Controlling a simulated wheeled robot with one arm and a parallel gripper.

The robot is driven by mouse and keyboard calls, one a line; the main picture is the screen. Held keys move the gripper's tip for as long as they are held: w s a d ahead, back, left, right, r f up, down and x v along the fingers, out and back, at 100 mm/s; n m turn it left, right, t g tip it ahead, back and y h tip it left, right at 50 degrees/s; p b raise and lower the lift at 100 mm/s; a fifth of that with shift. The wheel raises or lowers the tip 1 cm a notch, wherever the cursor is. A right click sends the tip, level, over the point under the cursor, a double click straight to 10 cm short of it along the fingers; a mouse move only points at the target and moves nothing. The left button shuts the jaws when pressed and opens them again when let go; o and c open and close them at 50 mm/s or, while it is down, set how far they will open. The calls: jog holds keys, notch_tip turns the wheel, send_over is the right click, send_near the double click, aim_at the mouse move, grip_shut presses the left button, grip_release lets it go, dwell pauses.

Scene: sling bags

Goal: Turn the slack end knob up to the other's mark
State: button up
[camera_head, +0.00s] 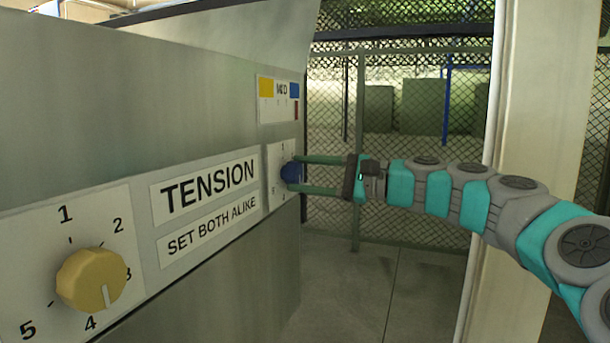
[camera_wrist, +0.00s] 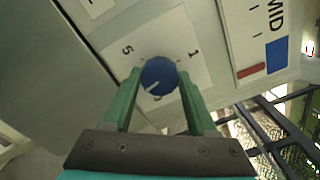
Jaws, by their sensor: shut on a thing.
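The yellow knob (camera_head: 91,280) is at the lower left of the head view, on a white dial plate numbered 1 to 5. Its white line points down and slightly right, between 3 and 4. The blue knob (camera_head: 291,173) is at the panel's far end. My gripper (camera_head: 293,174) is shut on it, one green finger on each side. In the wrist view, the blue knob (camera_wrist: 158,76) has a white line pointing to the lower left. The 5 and 1 show above it; the fingers hide part of its scale.
Labels between the knobs read TENSION (camera_head: 210,186) and SET BOTH ALIKE (camera_head: 212,227). A plate marked MID (camera_head: 279,99) is above the blue knob. A pale post (camera_head: 540,90) stands behind my arm, and a mesh fence (camera_head: 420,215) is beyond the panel.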

jog(key=shift+m, duration=1.1)
jog(key=o, duration=1.4)
jog(key=shift+c, duration=0.2)
jog(key=v, duration=0.7)
jog(key=shift+d+b, duration=0.35)
jog(key=shift+d, duration=0.05)
jog(key=shift+s, duration=0.1)
